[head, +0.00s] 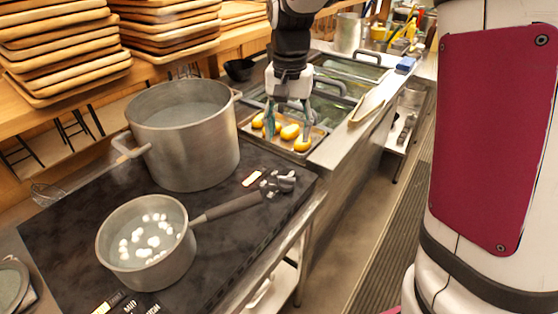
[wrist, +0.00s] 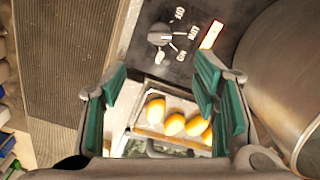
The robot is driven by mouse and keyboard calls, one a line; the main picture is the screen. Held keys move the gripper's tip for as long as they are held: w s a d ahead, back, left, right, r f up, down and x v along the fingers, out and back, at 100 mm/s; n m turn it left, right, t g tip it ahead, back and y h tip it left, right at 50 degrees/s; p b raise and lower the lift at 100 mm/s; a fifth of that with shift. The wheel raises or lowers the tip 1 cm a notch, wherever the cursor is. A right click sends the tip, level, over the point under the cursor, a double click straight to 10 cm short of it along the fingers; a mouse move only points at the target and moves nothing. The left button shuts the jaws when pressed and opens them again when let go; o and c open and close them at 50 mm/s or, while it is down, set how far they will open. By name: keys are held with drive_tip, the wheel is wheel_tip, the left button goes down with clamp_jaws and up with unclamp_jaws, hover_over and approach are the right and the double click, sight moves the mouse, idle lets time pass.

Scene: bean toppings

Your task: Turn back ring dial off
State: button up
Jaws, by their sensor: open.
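A round dial (wrist: 160,36) with white marks around it sits on the dark stove top (wrist: 190,60), near the top of the wrist view. A small lit red-edged panel (wrist: 211,35) lies beside it. In the head view, the dial area (head: 284,178) is at the stove's right end, by the tip of the small pot's handle. The dial's exact setting is too small to read. My gripper (head: 288,124) is open and empty above a tray of yellow items, beyond the stove's edge. Its green-padded fingers (wrist: 160,88) are spread apart, with the dial ahead of them in the wrist view.
A large pot (head: 183,135) stands at the stove's back. A small pot (head: 148,245) with white pieces stands in front, its handle (head: 228,207) reaching right. A tray (head: 316,138) holds several yellow items. Stacked wooden trays (head: 60,45) fill the back shelf.

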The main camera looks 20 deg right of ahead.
sight(287, 178)
wheel_tip(287, 178, down, 14)
drive_tip(key=shift+s+r, duration=0.1)
drive_tip(key=shift+r, duration=0.15)
idle(0.3)
drive_tip(key=c, duration=1.2)
drive_tip(key=shift+o, duration=0.2)
drive_tip(key=shift+n, duration=0.4)
drive_tip(key=n, duration=0.4)
drive_tip(key=shift+n, duration=2.1)
